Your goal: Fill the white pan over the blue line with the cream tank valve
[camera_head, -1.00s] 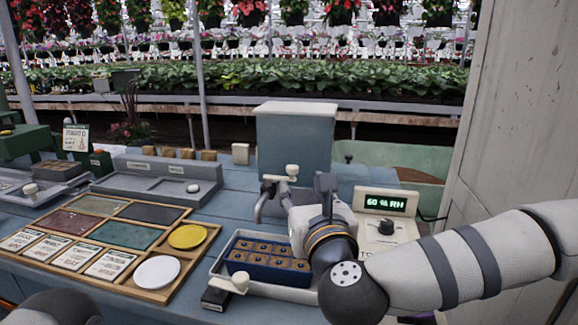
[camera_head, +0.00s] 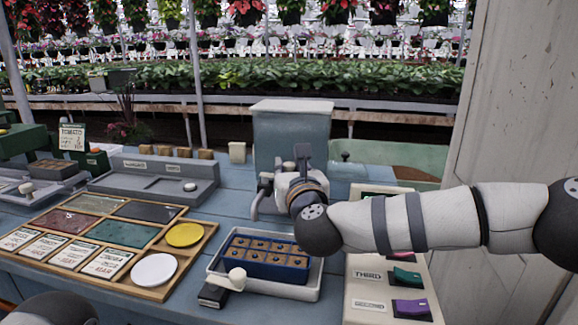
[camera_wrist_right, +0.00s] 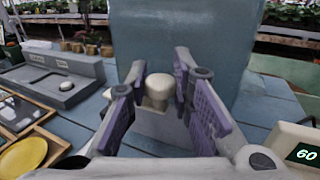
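The blue-grey tank (camera_head: 290,140) with a pale lid stands at the back centre. Its cream valve knob (camera_wrist_right: 158,88) shows in the right wrist view, low on the tank's front. My right gripper (camera_wrist_right: 160,100) is open, with its purple-padded fingers on either side of the knob and visible gaps beside it. In the head view the right gripper (camera_head: 302,160) is in front of the tank and mostly hides the valve. The white pan (camera_head: 262,288) sits below, with a blue tray of brown cells (camera_head: 265,262) in it. I cannot make out a blue line or water level. My left gripper is out of view.
Another cream knob (camera_head: 236,277) is at the pan's front left corner, by a black block (camera_head: 212,296). A wooden sorting tray (camera_head: 150,292) with white and yellow discs lies left. A panel with coloured switches (camera_head: 408,275) stands right, partly under my right arm.

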